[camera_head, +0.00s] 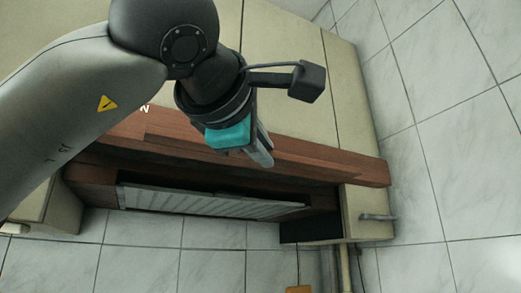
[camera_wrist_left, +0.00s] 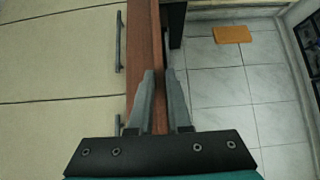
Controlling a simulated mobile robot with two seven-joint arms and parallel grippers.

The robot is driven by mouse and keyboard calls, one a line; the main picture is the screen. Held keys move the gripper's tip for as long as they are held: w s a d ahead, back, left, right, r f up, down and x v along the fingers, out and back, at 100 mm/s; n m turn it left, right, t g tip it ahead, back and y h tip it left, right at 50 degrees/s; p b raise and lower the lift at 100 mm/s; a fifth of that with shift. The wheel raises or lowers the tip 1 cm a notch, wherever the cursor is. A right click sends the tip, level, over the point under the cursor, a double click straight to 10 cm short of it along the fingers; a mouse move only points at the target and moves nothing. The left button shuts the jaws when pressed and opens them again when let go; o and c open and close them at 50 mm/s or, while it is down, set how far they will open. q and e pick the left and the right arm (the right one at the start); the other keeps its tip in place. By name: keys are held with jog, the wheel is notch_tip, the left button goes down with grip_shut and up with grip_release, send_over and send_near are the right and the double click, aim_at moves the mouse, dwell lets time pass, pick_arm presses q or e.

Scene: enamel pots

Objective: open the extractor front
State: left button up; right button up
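The extractor front (camera_head: 320,162) is a long reddish-brown wooden board along the lower edge of cream cabinets in the head view. A dark gap and a slatted grille (camera_head: 210,202) show below it. In the left wrist view the front (camera_wrist_left: 158,50) runs upright through the middle as a narrow wooden strip. My left gripper (camera_head: 262,152) reaches the front from above. Its grey fingers (camera_wrist_left: 160,80) lie on either side of the board, and wood fills the narrow space between them. The fingertip contact is partly hidden. My right gripper is not in view.
Cream cabinet doors (camera_wrist_left: 60,55) with dark bar handles (camera_wrist_left: 118,40) adjoin the front. Pale tiled surfaces (camera_head: 440,150) lie to the right and below. A small orange-brown board (camera_wrist_left: 233,34) and a dark hob (camera_wrist_left: 312,35) show beyond in the wrist view.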

pick_arm(q)
jog(key=o, duration=0.4)
jog(key=b+v, duration=0.1)
jog(key=v, duration=1.4)
jog(key=shift+s, duration=0.15)
